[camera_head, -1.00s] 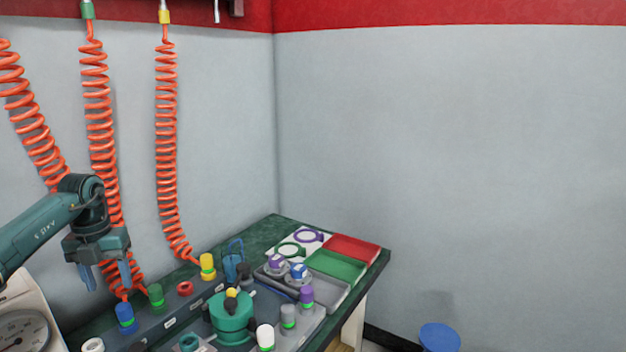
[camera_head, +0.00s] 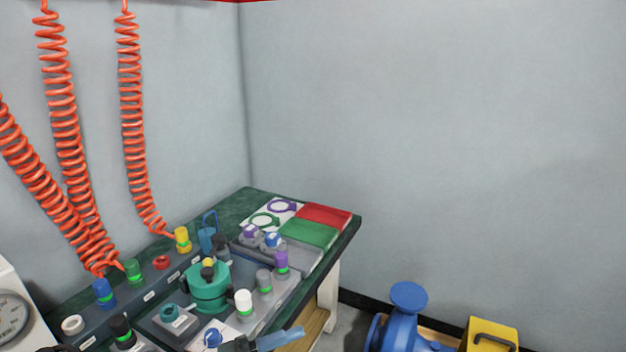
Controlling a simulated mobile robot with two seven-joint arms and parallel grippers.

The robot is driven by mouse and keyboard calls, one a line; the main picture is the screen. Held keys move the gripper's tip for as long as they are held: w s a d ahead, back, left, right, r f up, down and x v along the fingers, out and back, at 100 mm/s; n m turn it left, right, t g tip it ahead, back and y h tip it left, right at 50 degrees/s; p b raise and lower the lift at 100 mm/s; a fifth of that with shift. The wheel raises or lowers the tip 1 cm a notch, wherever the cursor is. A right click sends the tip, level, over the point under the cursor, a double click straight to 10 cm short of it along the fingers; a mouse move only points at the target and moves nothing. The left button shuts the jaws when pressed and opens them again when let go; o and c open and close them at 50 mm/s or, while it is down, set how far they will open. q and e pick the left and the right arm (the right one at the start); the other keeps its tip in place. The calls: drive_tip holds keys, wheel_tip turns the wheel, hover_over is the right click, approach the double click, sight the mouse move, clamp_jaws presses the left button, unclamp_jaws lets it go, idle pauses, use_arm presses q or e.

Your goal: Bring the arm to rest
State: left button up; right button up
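Part of a gripper (camera_head: 262,342) shows at the bottom edge, in front of the bench. I take it to be my left one. One blue finger points right and its dark body is cut off by the frame. I cannot tell whether it is open or shut, and no held thing shows. A dark piece at the lower left corner may be part of the same arm. My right gripper is out of view.
The green bench (camera_head: 232,206) carries a teal test fixture (camera_head: 208,288), coloured caps, a green tray (camera_head: 309,233) and a red tray (camera_head: 325,214). Orange coiled hoses (camera_head: 132,110) hang at the left. A blue pump (camera_head: 404,325) and yellow case (camera_head: 490,335) stand on the right.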

use_arm(q)
drive_tip(key=s+a+f+n+t+y, duration=0.3)
drive_tip(key=s+a+n+t+y, duration=0.7)
drive_tip(key=n, duration=1.6)
drive_tip(key=r+g+y+p, duration=0.1)
drive_tip(key=g+p, duration=0.1)
drive_tip(key=p, duration=0.4)
drive_tip(key=s+r+g+y+p, duration=0.1)
drive_tip(key=g+y+p, duration=0.1)
drive_tip(key=p, duration=0.4)
drive_tip(key=s+a+r+m+g+y+p, duration=0.1)
drive_tip(key=g+y+p, duration=0.1)
drive_tip(key=p, duration=0.3)
drive_tip(key=shift+r+p, duration=0.25)
drive_tip(key=shift+p, duration=0.15)
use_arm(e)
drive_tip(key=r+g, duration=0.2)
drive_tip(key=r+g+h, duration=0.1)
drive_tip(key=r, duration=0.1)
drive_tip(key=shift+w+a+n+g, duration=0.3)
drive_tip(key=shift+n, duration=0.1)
use_arm(q)
drive_tip(key=shift+f, duration=0.3)
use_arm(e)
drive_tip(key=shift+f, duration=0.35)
use_arm(q)
drive_tip(key=shift+c, duration=0.5)
